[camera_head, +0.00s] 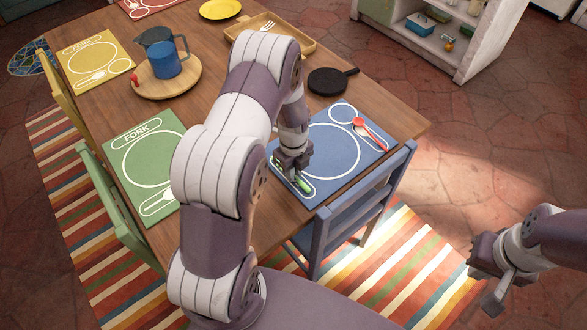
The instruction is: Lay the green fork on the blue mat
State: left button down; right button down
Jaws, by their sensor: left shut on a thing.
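The blue mat (335,155) lies on the near right part of the table, with white plate, cup and cutlery outlines. The green fork (304,185) is at the mat's near left edge, partly hidden by my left gripper (296,176). That gripper is shut on the fork, low over the mat. I cannot tell whether the fork touches the mat. My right gripper (490,285) is away from the table at the lower right, its fingers apart and empty.
A red spoon (370,134) lies on the blue mat's right side. A black pan (328,82) and a wooden tray (304,46) are beyond it. A green mat (128,172) lies to the left. A blue chair (345,222) stands at the near edge.

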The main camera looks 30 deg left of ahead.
pick_arm(q)
jog(key=c, duration=1.1)
grip_release()
jog(key=shift+f, duration=0.15)
notch_tip(320, 180, up, 13)
jog(key=s+d+r+n, duration=0.2)
jog(key=s+d+n, duration=0.2)
jog(key=s+n, duration=0.3)
jog(key=s+d+r+n+t, duration=0.1)
jog(key=s+d+r+n, duration=0.2)
jog(key=n, duration=1.2)
jog(key=s+d, duration=0.1)
jog(key=s, duration=0.2)
jog(key=shift+s+d+r, duration=0.15)
jog(key=shift+s, duration=0.2)
